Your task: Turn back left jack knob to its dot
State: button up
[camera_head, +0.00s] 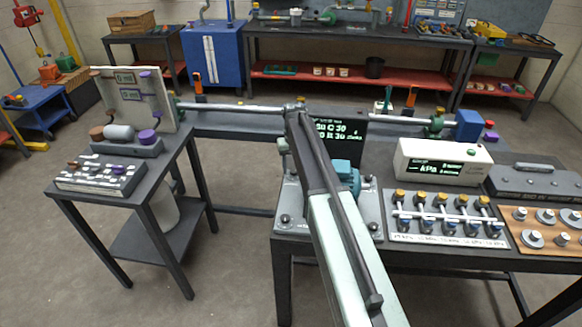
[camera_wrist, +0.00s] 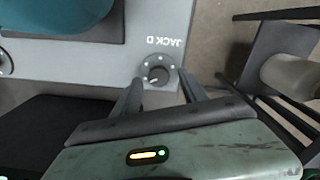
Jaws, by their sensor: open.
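The jack knob (camera_wrist: 158,76) at the plate corner is small, round and dark, with a light pointer mark and several pale dots around it. "JACK D" is printed upside down beside it in the wrist view. My gripper (camera_wrist: 160,82) is open, with one finger on each side of the knob in the picture; I cannot tell whether they touch it or how high they are. In the head view my arm reaches over the grey motor plate (camera_head: 290,195) and hides part of it. A teal motor (camera_head: 347,172) stands on the plate. Two front jack knobs show, left (camera_head: 285,218) and right (camera_head: 372,224).
A dark display (camera_head: 345,132) stands behind the motor. A row of valves (camera_head: 445,222) and a kPa meter (camera_head: 440,162) are to the right. A side table (camera_head: 105,195) with knobs and a panel stands left, across a floor gap.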

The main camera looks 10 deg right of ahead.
aim_at(293, 170)
notch_tip(293, 170, up, 8)
jog(key=p, duration=0.7)
jog(key=shift+f, duration=0.15)
jog(key=s+a+f+b, duration=0.1)
jog(key=s+a, duration=0.1)
jog(key=s, duration=0.2)
jog(key=s+a+f+t+b, duration=0.1)
jog(key=s, duration=0.4)
jog(key=s+a+f+t+b, duration=0.1)
jog(key=s+a, duration=0.1)
jog(key=s, duration=0.3)
jog(key=shift+s+a+f+b, duration=0.15)
jog(key=shift+a+f+b, duration=0.15)
jog(key=shift+f+b, duration=0.1)
jog(key=s, duration=0.5)
jog(key=shift+s+a+f, duration=0.1)
jog(key=shift+s+a, duration=0.15)
jog(key=shift+a, duration=0.05)
jog(key=shift+s+r, duration=0.2)
jog(key=shift+s, duration=1.05)
jog(key=s+d+r+g+p, duration=0.2)
jog(key=s+d+r+p, duration=0.1)
jog(key=s+d+p, duration=0.1)
jog(key=shift+s+d+r, duration=0.25)
jog(key=shift+s+d, duration=0.25)
jog(key=shift+s, duration=0.5)
